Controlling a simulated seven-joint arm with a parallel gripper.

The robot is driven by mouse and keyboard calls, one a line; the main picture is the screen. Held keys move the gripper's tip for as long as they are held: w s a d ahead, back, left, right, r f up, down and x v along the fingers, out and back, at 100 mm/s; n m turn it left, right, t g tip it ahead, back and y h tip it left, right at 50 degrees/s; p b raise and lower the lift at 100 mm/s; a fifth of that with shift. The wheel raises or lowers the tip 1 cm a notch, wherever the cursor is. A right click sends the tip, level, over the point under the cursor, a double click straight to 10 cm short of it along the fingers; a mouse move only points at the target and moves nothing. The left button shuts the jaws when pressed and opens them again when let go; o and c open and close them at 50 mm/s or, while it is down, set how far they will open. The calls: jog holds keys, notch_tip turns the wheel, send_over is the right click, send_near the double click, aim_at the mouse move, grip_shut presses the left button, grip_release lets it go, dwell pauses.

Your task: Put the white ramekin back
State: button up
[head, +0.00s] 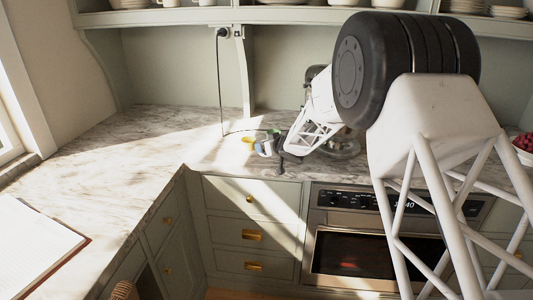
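My gripper (275,148) is above the marble counter near its inner corner, in front of the back wall. It is small and partly hidden by its own links, so I cannot see whether its fingers are apart. A small pale item (267,148) is at the fingers; I cannot tell whether it is the white ramekin or part of the gripper. No ramekin can be clearly made out. White dishes stand on the shelf (180,17) along the top edge, cut off by the frame.
Small yellow (248,139) and green (273,133) items are close to the gripper. A black cord (221,90) hangs from a wall socket to the counter. A bowl of red fruit (525,147) stands far right. The left marble counter (110,160) is mostly clear, with an open book (32,250) in front.

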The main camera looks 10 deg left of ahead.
jog(key=shift+w, duration=0.2)
jog(key=shift+f, duration=1.7)
jog(key=shift+f, duration=0.1)
jog(key=o, duration=1)
jog(key=shift+f, duration=0.1)
jog(key=shift+r, duration=0.2)
jog(key=shift+v, duration=6)
jog(key=shift+f, duration=0.15)
